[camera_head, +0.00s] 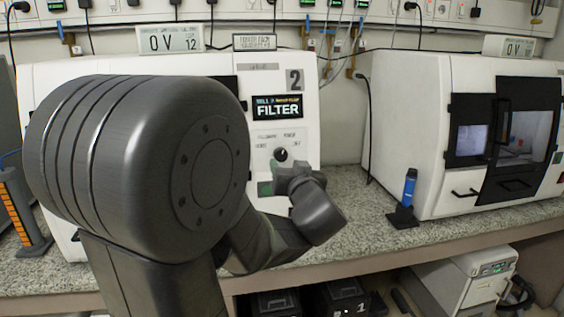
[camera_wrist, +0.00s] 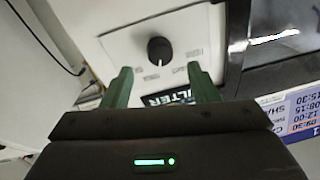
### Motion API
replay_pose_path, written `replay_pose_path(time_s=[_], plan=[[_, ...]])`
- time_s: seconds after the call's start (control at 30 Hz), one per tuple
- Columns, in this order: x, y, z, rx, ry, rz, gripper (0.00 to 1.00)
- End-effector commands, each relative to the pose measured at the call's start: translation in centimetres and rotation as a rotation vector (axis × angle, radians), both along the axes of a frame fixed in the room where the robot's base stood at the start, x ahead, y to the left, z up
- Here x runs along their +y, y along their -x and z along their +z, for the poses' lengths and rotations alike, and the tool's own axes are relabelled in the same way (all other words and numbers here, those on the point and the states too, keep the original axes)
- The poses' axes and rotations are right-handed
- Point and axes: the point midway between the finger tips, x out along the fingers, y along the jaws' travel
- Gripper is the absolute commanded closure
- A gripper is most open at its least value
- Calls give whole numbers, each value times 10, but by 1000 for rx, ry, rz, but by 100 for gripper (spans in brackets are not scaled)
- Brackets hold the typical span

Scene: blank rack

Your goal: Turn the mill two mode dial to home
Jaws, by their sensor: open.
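Mill two (camera_head: 298,104) is a white machine marked 2, with a dark display (camera_head: 278,107) reading FILTER. Its mode dial (camera_head: 281,154) is a round black knob on a pale panel below the display. Small labels surround it, too small to read surely. In the wrist view the dial (camera_wrist: 160,50) shows a white mark at its lower edge, on the side toward the display. My gripper (camera_wrist: 159,70) is open, its two green fingers apart and empty, with the dial just beyond and between the tips. In the head view my arm hides most of the gripper and the mill's left part.
A second white machine (camera_head: 403,110) with dark windows stands at right. A blue bottle-like item in a black holder (camera_head: 403,217) stands on the speckled counter (camera_head: 372,237) between them. Cables hang along the wall. A grey stand (camera_head: 23,215) with orange marks is at left.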

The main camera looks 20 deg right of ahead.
Motion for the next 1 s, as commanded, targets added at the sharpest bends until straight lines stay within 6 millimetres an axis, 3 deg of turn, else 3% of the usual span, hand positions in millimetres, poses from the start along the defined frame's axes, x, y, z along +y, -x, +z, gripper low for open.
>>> replay_pose_path(time_s=[0.1,0.3,0.67,0.9,1.0], plan=[[-3,-23,-1,0,-1,3,46],[-8,-44,0,0,1,1,46],[-9,-49,0,0,1,-1,46],[-9,-49,0,0,1,-1,90],[-9,-49,0,0,1,-1,90]])
